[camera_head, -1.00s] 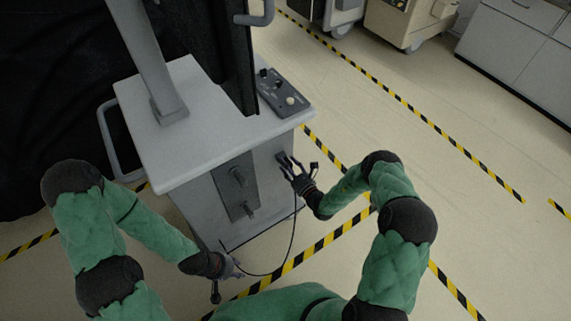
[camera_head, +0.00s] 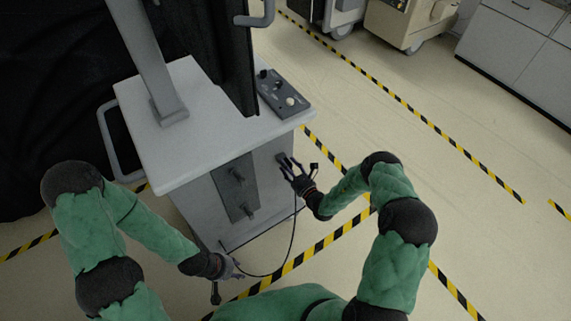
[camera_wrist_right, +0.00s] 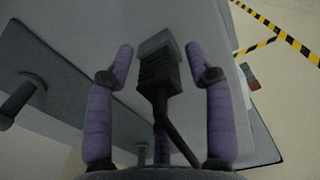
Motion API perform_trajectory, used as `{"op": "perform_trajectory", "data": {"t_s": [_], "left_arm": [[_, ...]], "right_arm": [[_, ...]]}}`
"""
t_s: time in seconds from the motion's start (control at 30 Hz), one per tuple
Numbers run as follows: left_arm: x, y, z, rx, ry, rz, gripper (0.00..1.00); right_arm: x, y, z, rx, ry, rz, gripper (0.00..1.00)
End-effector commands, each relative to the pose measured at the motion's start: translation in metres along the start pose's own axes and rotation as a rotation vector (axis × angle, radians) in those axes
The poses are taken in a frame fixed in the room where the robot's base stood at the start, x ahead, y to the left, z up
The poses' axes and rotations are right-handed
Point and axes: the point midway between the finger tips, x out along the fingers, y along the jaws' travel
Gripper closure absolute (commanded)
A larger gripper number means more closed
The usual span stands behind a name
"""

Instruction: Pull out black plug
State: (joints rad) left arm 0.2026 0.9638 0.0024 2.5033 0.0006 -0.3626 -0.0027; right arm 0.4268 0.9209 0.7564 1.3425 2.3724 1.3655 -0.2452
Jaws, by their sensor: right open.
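The black plug (camera_wrist_right: 156,78) sits at a grey socket on the cart's side panel in the right wrist view, with its cable running down from it. My right gripper (camera_wrist_right: 160,52) is open, with one finger on each side of the plug and visible gaps between. My left gripper (camera_head: 234,270) is low by the cart's bottom edge, near the hanging cable (camera_head: 292,240). It is too small and dark to tell whether it is open.
The grey cart (camera_head: 200,150) stands ahead, with a control box (camera_head: 283,95) on its top and a dark panel with knobs (camera_head: 236,188) left of the plug. Black and yellow floor tape (camera_head: 330,238) runs beside it. The floor to the right is clear.

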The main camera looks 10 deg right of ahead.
Motion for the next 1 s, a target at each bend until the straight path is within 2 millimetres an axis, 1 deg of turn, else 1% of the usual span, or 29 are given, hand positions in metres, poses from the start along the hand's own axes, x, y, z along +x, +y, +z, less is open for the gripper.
{"op": "perform_trajectory", "data": {"t_s": [0.13, 0.17, 0.2, 0.27, 0.3, 0.33, 0.37, 0.63, 1.0], "left_arm": [[0.0, 0.0, 0.0, 0.0, 0.0, 0.0, 0.6], [0.0, 0.0, 0.0, 0.0, 0.0, 0.0, 0.6], [0.0, 0.0, 0.0, 0.0, 0.0, 0.0, 0.6], [0.0, 0.0, 0.0, 0.0, 0.0, 0.0, 0.6], [0.0, 0.0, 0.0, 0.0, 0.0, 0.0, 0.6], [0.0, 0.0, 0.0, 0.0, 0.0, 0.0, 0.6], [0.0, 0.0, 0.0, 0.0, 0.0, 0.0, 0.6], [-0.001, 0.0, 0.0, 0.0, 0.0, 0.0, 0.6], [-0.005, 0.002, 0.0, 0.0, 0.0, 0.0, 0.6]], "right_arm": [[0.0, 0.0, 0.0, 0.0, 0.0, 0.0, 0.46], [0.0, 0.0, 0.0, 0.0, 0.0, 0.0, 0.49], [0.0, 0.0, 0.0, 0.0, 0.0, 0.0, 0.6], [0.0, 0.0, 0.0, 0.0, 0.0, 0.0, 0.77], [0.0, 0.0, 0.0, 0.0, 0.0, 0.0, 0.88], [0.0, 0.0, 0.0, 0.0, 0.0, 0.0, 0.97], [0.0, 0.0, 0.0, 0.0, 0.0, 0.0, 1.0], [-0.001, 0.0, 0.0, 0.0, 0.0, 0.0, 1.0], [-0.014, 0.0, 0.0, 0.0, 0.001, 0.001, 1.0]]}}
